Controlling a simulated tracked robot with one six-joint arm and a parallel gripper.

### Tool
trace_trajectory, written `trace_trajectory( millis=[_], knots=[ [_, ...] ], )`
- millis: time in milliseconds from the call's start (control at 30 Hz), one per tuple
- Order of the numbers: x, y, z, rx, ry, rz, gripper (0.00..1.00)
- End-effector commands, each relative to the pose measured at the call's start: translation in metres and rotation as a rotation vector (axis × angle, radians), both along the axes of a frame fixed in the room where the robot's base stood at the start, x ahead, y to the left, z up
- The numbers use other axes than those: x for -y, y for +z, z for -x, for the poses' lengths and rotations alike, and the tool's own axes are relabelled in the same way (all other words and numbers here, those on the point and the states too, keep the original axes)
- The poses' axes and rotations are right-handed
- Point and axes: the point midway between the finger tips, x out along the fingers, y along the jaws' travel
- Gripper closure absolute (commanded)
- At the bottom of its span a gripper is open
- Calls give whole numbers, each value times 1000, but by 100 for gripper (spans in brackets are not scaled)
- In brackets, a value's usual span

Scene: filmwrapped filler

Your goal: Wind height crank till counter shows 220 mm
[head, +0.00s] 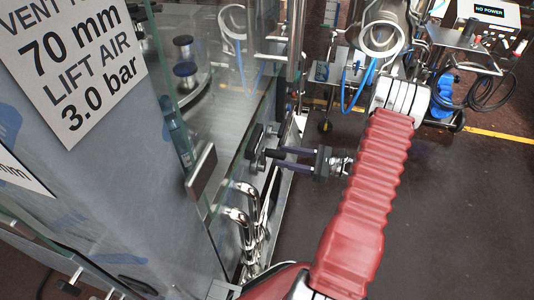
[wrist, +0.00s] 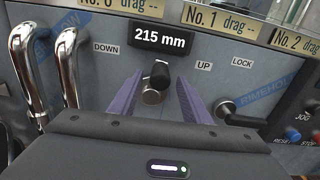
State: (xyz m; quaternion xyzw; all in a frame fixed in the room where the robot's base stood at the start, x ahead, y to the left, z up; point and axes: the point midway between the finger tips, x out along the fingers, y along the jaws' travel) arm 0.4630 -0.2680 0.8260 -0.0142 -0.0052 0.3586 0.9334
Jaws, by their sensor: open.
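The counter (wrist: 163,39) on the grey panel reads 215 mm in the wrist view. Below it is the height crank, with a black handle (wrist: 158,77) and a metal hub (wrist: 152,97), between the labels DOWN and UP. My gripper (wrist: 159,79) is open, its two purple fingers on either side of the crank handle. I cannot tell whether either finger touches it. In the head view, my gripper (head: 273,158) reaches left to the machine's side; the crank is hard to make out there.
A lock lever (wrist: 240,117) with a black grip sits right of the crank under the LOCK label. Bent chrome handles (wrist: 68,68) stand at left. A blue button (wrist: 292,134) is at far right.

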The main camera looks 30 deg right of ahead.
Motion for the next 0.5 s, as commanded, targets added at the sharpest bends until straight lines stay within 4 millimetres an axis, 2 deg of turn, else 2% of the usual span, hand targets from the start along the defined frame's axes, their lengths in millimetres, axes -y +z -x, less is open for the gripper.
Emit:
trace_trajectory(
  millis=[300,500],
  knots=[
    [-33,0,-36,-1,2,-1,57],
    [-45,0,-50,-1,1,-1,57]
  ],
)
